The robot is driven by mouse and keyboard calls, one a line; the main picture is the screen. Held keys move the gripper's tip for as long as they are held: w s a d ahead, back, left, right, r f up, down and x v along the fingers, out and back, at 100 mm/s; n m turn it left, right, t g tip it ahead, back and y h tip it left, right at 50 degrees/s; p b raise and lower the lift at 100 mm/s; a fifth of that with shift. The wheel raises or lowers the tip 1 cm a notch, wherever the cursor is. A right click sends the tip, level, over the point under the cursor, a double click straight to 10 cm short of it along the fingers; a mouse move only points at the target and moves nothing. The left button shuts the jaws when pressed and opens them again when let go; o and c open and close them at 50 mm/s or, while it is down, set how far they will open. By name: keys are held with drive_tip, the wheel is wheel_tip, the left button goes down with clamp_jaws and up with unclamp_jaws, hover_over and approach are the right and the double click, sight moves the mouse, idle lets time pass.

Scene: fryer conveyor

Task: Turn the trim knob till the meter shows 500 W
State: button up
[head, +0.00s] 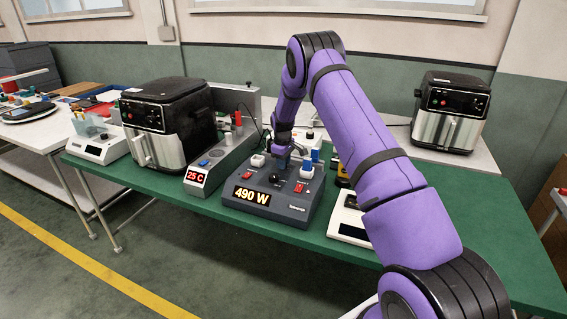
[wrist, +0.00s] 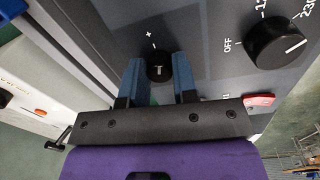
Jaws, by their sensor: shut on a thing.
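The dark grey power meter unit (head: 290,205) stands on the green bench, and its display (head: 252,195) reads 490 W. My gripper (head: 282,162) points down over the unit's top panel. In the wrist view, the small black trim knob (wrist: 158,68) sits between the two blue fingers of my gripper (wrist: 160,82), which is shut on it. A pale pointer mark shows on the knob, and a plus sign is printed on the panel beside it. In the head view the gripper hides the trim knob.
A larger black dial (wrist: 275,42) marked OFF and a red switch (wrist: 260,100) are close to the fingers. A unit reading 25 C (head: 197,178) and an air fryer (head: 168,125) stand to the left. Another fryer (head: 450,112) stands at the back right.

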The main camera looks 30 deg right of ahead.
drive_tip(key=shift+m, duration=0.8)
drive_tip(key=o, duration=0.9)
drive_tip(key=r, duration=1)
drive_tip(key=shift+s+a+r, duration=0.1)
drive_tip(key=shift+a+r, duration=0.1)
drive_tip(key=shift+r, duration=0.2)
